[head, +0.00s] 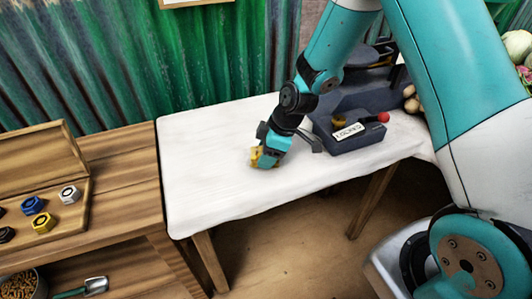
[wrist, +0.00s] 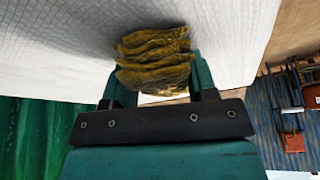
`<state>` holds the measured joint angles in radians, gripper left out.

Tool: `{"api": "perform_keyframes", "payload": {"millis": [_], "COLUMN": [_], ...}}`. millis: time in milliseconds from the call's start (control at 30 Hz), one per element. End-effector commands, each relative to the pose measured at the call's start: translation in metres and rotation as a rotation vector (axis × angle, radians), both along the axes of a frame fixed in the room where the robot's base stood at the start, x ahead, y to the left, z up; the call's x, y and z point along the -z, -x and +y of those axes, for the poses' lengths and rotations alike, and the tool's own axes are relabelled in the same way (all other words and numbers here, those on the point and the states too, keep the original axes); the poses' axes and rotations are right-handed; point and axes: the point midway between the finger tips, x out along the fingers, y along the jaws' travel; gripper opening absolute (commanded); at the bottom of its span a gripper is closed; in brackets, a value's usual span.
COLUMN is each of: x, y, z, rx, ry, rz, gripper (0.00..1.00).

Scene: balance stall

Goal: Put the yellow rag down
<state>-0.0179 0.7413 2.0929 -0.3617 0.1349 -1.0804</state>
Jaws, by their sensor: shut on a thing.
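The yellow rag (head: 256,159) is a small crumpled bundle at the tip of my gripper (head: 265,158), over the white-covered table (head: 205,170). In the wrist view, the folded yellow-brown rag (wrist: 153,55) sits between the two fingers of my gripper (wrist: 155,75), and they are shut on it. The rag is close to the white cloth. I cannot tell whether it touches the cloth. Part of the rag is hidden behind the gripper in the head view.
The white table's left part is clear. A metal scoop (head: 96,285) lies below the bench.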

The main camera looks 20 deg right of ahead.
Motion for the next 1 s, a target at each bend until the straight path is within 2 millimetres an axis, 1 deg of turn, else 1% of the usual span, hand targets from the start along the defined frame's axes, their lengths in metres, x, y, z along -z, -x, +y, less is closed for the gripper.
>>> {"api": "perform_keyframes", "payload": {"millis": [200,300,333,367,400,433,667,767,867,1000], "x": [0.000,0.003,0.003,0.002,0.002,0.002,0.002,-0.003,-0.014,-0.041], "y": [0.000,0.000,0.000,0.000,0.000,0.000,0.000,0.000,0.001,0.005], "z": [0.000,0.000,0.000,0.000,0.000,0.000,0.000,0.000,-0.005,-0.015], "rx": [0.000,0.000,0.000,0.000,0.000,0.000,0.000,0.000,0.002,0.004], "ry": [-0.001,0.000,-0.001,-0.001,-0.001,-0.001,0.000,-0.001,-0.001,-0.001], "rz": [-0.001,-0.001,-0.001,-0.001,-0.001,-0.001,-0.001,-0.001,-0.004,-0.005], "gripper": [0.30,0.30,0.57,0.64,0.73,0.78,0.78,0.78,0.78,0.78]}}
